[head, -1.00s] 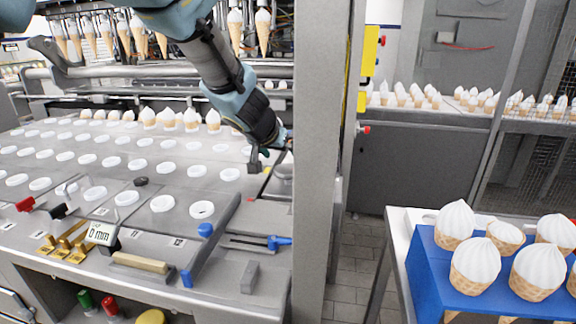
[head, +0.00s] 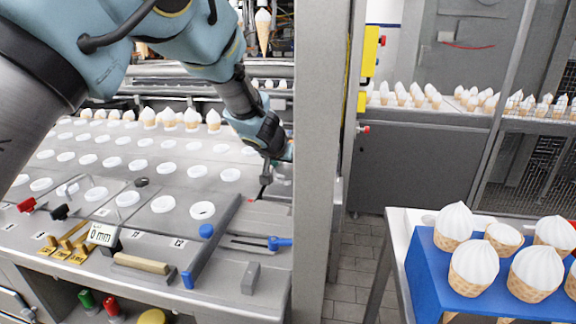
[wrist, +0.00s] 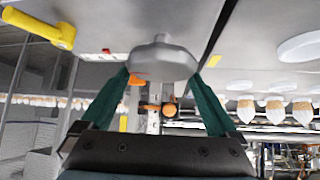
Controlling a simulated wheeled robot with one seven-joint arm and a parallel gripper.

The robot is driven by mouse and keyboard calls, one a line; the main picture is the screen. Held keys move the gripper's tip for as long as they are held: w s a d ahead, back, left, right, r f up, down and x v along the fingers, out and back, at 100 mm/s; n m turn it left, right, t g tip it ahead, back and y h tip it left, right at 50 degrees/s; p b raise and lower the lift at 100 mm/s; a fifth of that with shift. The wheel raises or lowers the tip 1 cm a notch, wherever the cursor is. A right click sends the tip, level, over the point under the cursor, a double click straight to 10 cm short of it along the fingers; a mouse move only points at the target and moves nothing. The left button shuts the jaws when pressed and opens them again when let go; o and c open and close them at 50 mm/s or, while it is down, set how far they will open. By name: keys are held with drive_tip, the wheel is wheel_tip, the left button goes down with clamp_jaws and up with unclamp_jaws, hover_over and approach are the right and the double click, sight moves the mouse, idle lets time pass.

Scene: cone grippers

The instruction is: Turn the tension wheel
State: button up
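A grey round knob-like part, which looks like the tension wheel (wrist: 160,60), shows at the upper middle of the wrist view. My gripper (wrist: 160,77) has its two green fingers spread apart, with the fingertips at the left and right sides of this part. I cannot tell whether they touch it. In the head view my gripper (head: 276,172) is at the right end of the machine's sloped top, beside the grey upright post. The wheel is mostly hidden there by the gripper and post.
The grey post (head: 318,170) stands close right of my gripper. A blue-handled lever (head: 278,243) and a long bar (head: 212,245) lie in front. Rows of white lids (head: 128,198) cover the machine top. A blue tray (head: 425,270) of cones stands at right. A yellow handle (wrist: 40,27) shows in the wrist view.

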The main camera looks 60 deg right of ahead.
drive_tip(key=c, duration=0.6)
drive_tip(key=shift+c, duration=0.2)
